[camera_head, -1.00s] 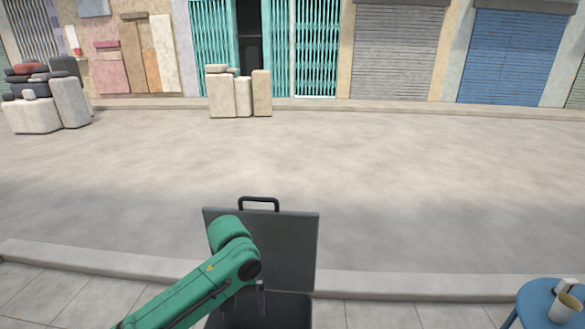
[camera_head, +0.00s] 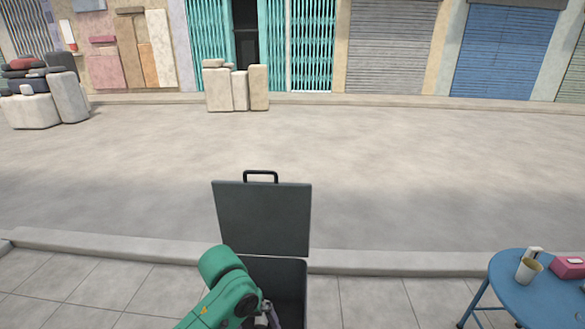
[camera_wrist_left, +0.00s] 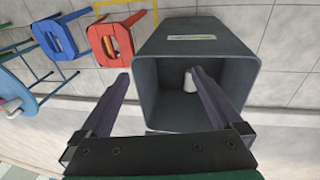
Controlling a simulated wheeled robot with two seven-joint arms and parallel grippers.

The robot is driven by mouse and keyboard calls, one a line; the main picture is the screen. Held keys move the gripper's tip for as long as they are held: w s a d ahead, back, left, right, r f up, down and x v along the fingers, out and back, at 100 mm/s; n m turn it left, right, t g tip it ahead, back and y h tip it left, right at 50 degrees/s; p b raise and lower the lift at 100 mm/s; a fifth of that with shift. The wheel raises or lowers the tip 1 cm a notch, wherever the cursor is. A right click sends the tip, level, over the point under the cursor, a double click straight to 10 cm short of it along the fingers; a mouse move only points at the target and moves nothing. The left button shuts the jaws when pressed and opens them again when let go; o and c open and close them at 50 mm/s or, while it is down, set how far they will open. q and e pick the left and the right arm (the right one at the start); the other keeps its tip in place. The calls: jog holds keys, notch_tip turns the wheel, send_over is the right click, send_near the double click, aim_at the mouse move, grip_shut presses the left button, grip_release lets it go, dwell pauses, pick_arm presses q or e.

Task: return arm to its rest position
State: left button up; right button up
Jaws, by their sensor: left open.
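My green left arm reaches in from the bottom of the head view, and its gripper (camera_head: 268,318) is at the open dark grey bin, partly cut off by the frame edge. In the left wrist view the two fingers (camera_wrist_left: 160,82) are spread apart with nothing between them, in front of the mouth of the bin (camera_wrist_left: 150,95). A small white object (camera_wrist_left: 190,82) lies inside the bin, close to one fingertip in the picture. The bin's lid (camera_head: 263,220) stands upright with its handle on top. My right gripper is not in view.
Red (camera_wrist_left: 113,38) and blue (camera_wrist_left: 58,40) stools show in the left wrist view.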

pick_arm(q)
jog(key=s+a+f+m+t+y, duration=0.1)
jog(key=s+a+f, duration=0.2)
jog(key=s+a, duration=0.4)
jog(key=s+a+f+t+y, duration=0.1)
jog(key=s+a+f, duration=0.2)
jog(key=s+a, duration=0.45)
jog(key=s+f+g+p, duration=0.1)
jog(key=s+f+p, duration=0.15)
jog(key=f, duration=0.75)
jog(key=s+f+p, duration=0.1)
jog(key=f+p, duration=0.2)
jog(key=f, duration=0.6)
jog(key=s+a+f+p, duration=0.1)
jog(key=s+f+p, duration=0.1)
jog(key=s+f, duration=0.2)
jog(key=s+a+f+g+p, duration=0.1)
jog(key=s+f, duration=0.3)
jog(key=s, duration=0.6)
jog(key=shift+s+a+f+m+p, duration=0.35)
jog(key=shift+s+a+m, duration=0.05)
jog(key=shift+a, duration=0.15)
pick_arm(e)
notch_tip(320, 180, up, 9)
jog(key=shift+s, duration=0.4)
